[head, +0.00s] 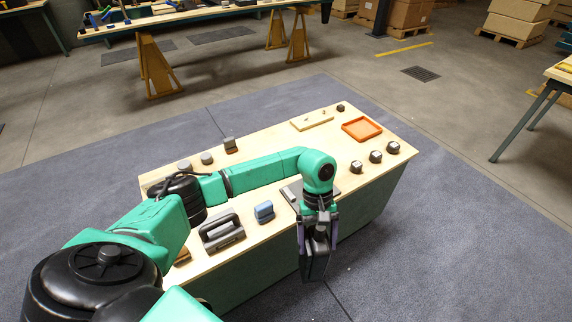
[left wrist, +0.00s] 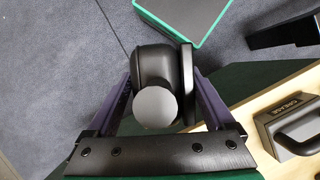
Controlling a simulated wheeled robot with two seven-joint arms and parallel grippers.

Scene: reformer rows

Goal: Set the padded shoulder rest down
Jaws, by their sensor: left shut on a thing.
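The padded shoulder rest (head: 316,262) is a dark, thick pad with a flat plate on one side. My left gripper (head: 317,247) is shut on it, with purple fingers on both sides. It hangs in the air past the front edge of the wooden table top (head: 258,238), with floor behind it. In the left wrist view the shoulder rest (left wrist: 153,62) shows as a rounded black body with a grey round end and a flat black plate at its right. My right gripper is not seen.
On the table stand a dark handled block (head: 221,232), a blue block (head: 264,210), a grey plate (head: 291,193) partly behind my wrist, an orange tray (head: 362,128), a wooden board (head: 311,120) and several small dark-and-white blocks (head: 376,156). Bare wood shows between them.

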